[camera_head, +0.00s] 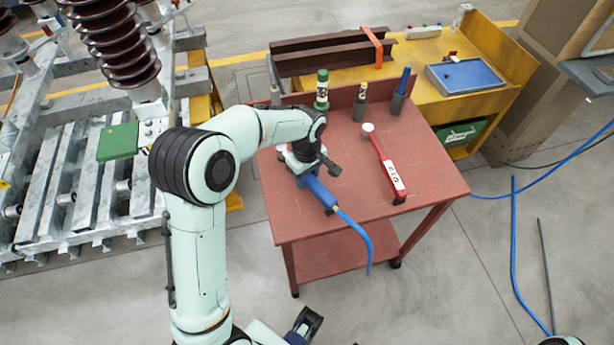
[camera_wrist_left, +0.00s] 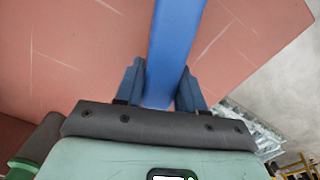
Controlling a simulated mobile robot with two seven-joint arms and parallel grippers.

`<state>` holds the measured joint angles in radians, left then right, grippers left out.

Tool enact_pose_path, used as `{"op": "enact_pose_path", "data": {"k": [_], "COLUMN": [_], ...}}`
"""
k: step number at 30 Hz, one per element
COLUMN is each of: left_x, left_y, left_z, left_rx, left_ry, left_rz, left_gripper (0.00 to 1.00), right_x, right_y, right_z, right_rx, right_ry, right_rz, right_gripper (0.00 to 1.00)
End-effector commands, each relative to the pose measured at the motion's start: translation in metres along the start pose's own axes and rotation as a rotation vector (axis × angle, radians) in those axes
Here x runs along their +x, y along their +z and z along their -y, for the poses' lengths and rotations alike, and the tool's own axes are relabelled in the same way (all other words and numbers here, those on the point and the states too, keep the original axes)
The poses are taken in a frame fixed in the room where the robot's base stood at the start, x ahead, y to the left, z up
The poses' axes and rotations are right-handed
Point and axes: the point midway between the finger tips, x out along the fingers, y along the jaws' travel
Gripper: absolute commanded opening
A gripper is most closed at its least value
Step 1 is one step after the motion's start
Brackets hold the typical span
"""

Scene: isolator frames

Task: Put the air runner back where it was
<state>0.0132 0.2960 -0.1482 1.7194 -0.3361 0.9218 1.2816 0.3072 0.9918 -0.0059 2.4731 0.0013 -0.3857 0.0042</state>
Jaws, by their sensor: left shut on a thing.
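The air runner (camera_head: 320,192) is a blue tool with a blue hose trailing from its end past the front edge of the red table (camera_head: 435,180). My left gripper (camera_head: 307,172) is shut on it from above, over the left part of the tabletop. In the left wrist view, a blue body (camera_wrist_left: 172,45) runs between the two dark-blue fingers (camera_wrist_left: 160,88), with the red tabletop behind it. I cannot tell whether the tool touches the table. The gripper and wrist hide part of it. My right gripper does not show clearly.
A red-handled tool (camera_head: 385,163) lies on the table's right. A green bottle (camera_head: 322,92), a dark bottle (camera_head: 360,100) and a dark holder with a blue handle (camera_head: 400,95) stand at the back. Behind is a yellow bench (camera_head: 500,105) with a blue tray (camera_head: 465,75).

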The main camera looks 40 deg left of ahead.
Motion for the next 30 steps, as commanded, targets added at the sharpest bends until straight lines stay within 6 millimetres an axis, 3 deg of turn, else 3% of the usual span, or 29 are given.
{"op": "enact_pose_path", "data": {"k": [13,14,15,16,25,30], "left_x": [0.005,0.005,0.005,0.005,0.003,-0.016], "left_y": [0.000,0.000,0.000,0.000,0.000,0.000], "left_z": [-0.001,-0.001,-0.001,-0.001,-0.001,-0.002], "left_rx": [0.000,0.000,0.000,0.000,0.000,0.000], "left_ry": [0.006,0.003,0.003,0.003,0.003,0.007], "left_rz": [-0.001,0.000,0.000,0.000,0.000,-0.002], "left_gripper": [0.00,0.48,0.61,0.64,0.64,0.64], "right_x": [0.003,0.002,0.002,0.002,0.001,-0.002], "right_y": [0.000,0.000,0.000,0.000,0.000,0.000], "right_z": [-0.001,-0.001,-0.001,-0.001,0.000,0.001], "right_rx": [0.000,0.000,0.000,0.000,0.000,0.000], "right_ry": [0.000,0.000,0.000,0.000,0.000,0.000], "right_rz": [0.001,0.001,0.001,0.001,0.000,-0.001], "right_gripper": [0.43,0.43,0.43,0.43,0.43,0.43]}}
